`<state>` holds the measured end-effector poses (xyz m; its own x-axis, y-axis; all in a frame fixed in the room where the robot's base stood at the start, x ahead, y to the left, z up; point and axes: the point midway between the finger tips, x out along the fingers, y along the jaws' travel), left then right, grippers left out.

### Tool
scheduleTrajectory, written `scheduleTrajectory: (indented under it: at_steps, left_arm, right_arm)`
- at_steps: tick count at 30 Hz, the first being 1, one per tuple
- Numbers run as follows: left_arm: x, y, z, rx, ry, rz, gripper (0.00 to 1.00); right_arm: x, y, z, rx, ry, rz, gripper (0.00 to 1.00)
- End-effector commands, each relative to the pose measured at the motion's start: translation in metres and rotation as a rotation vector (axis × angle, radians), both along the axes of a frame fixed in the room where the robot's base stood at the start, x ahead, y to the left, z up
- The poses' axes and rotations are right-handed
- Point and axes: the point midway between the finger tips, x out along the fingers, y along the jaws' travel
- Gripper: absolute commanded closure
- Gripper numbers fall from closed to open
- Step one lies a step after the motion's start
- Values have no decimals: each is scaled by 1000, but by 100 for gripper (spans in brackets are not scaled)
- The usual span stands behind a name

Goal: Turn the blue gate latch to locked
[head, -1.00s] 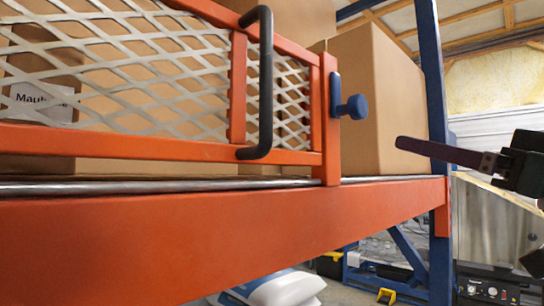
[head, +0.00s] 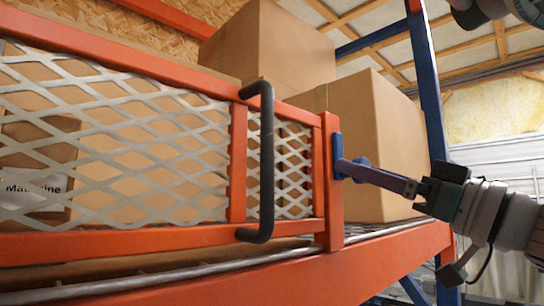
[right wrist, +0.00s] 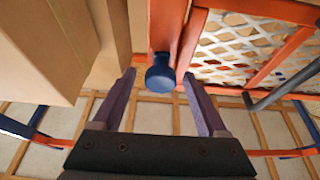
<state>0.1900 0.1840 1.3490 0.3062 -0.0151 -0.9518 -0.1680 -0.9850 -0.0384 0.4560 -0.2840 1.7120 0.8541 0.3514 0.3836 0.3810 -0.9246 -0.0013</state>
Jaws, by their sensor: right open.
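The blue gate latch (head: 340,157) sits on the orange end post of the mesh gate (head: 150,140). In the right wrist view its round blue knob (right wrist: 160,74) lies between the two purple fingers. My right gripper (head: 362,170) reaches in from the right, open, with its fingertips at the latch. In the right wrist view the right gripper (right wrist: 160,85) shows a gap on each side of the knob. In the head view the fingers partly hide the knob. My left gripper is not in view.
A black handle (head: 262,160) stands out from the gate left of the latch. Cardboard boxes (head: 370,125) fill the shelf behind. An orange beam (head: 350,270) runs below, and a blue upright (head: 425,90) stands at the right.

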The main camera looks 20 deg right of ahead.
Motion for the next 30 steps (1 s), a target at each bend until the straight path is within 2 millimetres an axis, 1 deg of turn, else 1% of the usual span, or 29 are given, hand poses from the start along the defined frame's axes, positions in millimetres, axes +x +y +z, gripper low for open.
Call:
scheduleTrajectory:
  at_steps: [1,3,13,14,30]
  left_arm:
    - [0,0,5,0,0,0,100]
    - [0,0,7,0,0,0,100]
    - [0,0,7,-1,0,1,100]
    - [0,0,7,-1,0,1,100]
    - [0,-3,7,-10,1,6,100]
  right_arm:
    - [3,2,5,2,-1,0,24]
    - [6,3,5,0,-1,1,24]
    - [9,5,3,-1,1,2,24]
    - [9,5,3,-1,1,2,27]
    - [8,4,3,-2,0,1,87]
